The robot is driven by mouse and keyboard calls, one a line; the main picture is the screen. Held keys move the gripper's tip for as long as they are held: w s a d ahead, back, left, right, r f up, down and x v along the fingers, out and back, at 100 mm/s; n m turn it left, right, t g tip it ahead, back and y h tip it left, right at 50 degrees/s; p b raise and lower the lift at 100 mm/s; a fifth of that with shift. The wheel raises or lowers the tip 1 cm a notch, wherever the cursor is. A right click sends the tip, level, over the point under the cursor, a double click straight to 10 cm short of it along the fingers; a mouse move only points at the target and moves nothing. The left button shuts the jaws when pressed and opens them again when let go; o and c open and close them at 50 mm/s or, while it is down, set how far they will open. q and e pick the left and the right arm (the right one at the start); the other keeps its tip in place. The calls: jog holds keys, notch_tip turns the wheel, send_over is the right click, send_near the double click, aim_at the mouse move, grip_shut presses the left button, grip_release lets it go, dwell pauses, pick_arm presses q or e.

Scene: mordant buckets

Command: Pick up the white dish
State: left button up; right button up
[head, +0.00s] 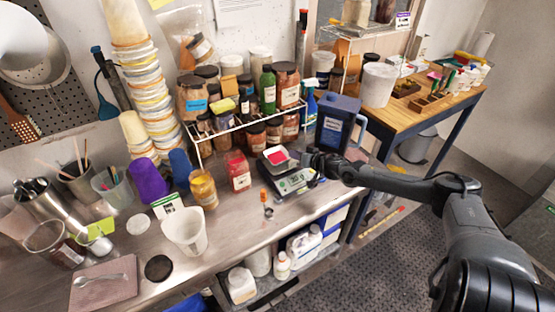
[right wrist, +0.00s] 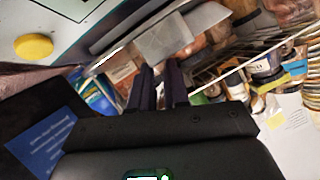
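A small white dish (head: 281,156) with bright red-pink content sits on top of the dark and pale green scale (head: 293,181) on the steel bench. My right gripper (head: 309,160) is just to the right of the dish in the head view, at about its height. In the right wrist view the two dark fingers (right wrist: 161,72) stand a little apart with a gap between them. A pale, blurred surface (right wrist: 168,38) lies just beyond their tips; it may be the dish's side. I cannot tell whether they touch it. My left gripper is not in view.
A blue jug (head: 340,122) stands close behind my right gripper. A wire rack (head: 247,120) with several jars is behind the scale. A red-labelled jar (head: 238,172) and a small orange-topped dropper (head: 265,200) stand to the left. A white beaker (head: 186,232) is farther left.

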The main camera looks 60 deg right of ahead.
aim_at(277, 157)
jog(key=shift+b+x, duration=0.8)
jog(key=shift+x, duration=1.3)
grip_shut()
